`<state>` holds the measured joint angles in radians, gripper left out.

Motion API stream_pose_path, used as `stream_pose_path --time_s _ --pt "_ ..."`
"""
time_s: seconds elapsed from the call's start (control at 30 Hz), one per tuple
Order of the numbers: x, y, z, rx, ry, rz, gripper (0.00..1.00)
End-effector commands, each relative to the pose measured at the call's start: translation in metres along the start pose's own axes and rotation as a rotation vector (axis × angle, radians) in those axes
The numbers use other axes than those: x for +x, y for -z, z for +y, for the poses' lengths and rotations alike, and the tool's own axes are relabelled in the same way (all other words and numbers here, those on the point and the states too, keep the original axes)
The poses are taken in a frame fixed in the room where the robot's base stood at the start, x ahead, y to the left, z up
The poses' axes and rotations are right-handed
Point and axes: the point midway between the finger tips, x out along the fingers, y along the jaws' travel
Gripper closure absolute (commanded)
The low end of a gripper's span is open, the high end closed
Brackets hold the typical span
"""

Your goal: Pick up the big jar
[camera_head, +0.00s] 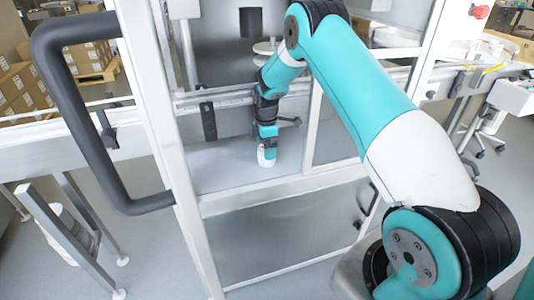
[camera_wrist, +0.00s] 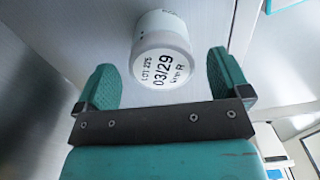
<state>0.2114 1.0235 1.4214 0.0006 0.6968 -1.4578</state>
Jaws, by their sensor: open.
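The white jar (camera_wrist: 162,50) has black print on its end facing the camera, including "03/29" and a lot number. In the wrist view it lies beyond and between the two green fingers of my gripper (camera_wrist: 163,78), with a gap on both sides. My gripper is open. In the head view my gripper (camera_head: 267,138) points down inside the machine, right above the white jar (camera_head: 266,158), which stands on the grey surface. The jar's upper part is partly hidden there by my gripper.
A white door frame with a big black handle (camera_head: 60,110) stands at the left. A white frame post (camera_head: 310,130) is close to the right of my arm. A dark cylinder (camera_head: 251,22) hangs above at the back. The grey surface (camera_head: 225,165) left of the jar is clear.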

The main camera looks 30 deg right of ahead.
Motion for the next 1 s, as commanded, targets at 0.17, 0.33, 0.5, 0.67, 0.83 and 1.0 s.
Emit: stream_pose_path --time_s 0.17,0.33,0.5,0.67,0.83,1.0 --pt "0.025 -0.002 -0.001 0.002 0.001 0.0 0.05" --pt "0.031 -0.003 -0.001 0.004 0.0 0.0 0.05" --pt "0.03 -0.004 -0.001 0.005 0.0 0.0 0.14" --pt "0.03 -0.004 -0.001 0.005 0.0 0.0 0.51" --pt "0.03 -0.004 -0.001 0.006 -0.001 0.0 0.63" --pt "0.029 -0.004 -0.001 0.006 -0.001 0.001 0.63"
